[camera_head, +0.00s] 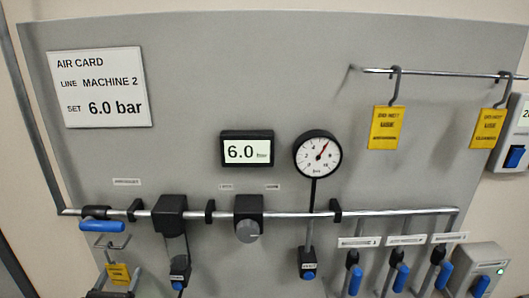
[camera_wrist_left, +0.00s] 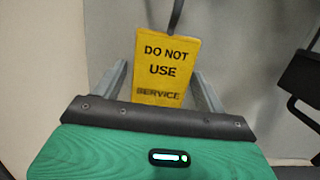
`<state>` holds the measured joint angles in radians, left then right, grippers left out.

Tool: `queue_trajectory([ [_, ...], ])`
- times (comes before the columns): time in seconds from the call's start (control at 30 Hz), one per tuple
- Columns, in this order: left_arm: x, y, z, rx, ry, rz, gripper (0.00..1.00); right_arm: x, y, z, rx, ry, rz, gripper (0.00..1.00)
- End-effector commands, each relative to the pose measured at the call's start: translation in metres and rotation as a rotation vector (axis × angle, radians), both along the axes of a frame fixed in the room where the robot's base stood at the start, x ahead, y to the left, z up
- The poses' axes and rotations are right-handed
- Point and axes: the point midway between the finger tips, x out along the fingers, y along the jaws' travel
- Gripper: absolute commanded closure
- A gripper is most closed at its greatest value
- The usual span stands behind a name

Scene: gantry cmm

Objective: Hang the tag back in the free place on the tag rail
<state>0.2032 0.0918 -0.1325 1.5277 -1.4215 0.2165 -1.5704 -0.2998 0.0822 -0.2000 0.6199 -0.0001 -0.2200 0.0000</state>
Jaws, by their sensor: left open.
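A yellow tag (camera_head: 118,275) hangs by a wire hook below the blue-handled valve (camera_head: 101,225) at the lower left. In the left wrist view the tag (camera_wrist_left: 167,50) reads "DO NOT USE SERVICE". My left gripper (camera_head: 120,269) is open, with one finger on each side of this tag. The wrist view shows gaps between the tag and both fingers (camera_wrist_left: 160,75). The tag rail (camera_head: 440,73) is at the upper right. Two yellow tags hang on it, one at the left (camera_head: 385,128) and one at the right (camera_head: 487,128), with bare rail between them. My right gripper is out of view.
A pipe (camera_head: 385,212) runs across the panel with a regulator (camera_head: 248,218). Above it are a round gauge (camera_head: 317,156), a 6.0 bar display (camera_head: 246,149) and an air card (camera_head: 98,87). Several blue-handled valves (camera_head: 400,278) stand at the lower right. The upper middle panel is clear.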

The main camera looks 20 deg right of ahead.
Motion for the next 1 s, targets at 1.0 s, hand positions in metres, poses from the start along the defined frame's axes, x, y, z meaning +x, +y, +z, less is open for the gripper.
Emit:
queue_trajectory([
  [1.0,0.000,0.000,0.025,0.000,0.000,-0.001,0.61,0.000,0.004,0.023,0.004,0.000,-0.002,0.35],
])
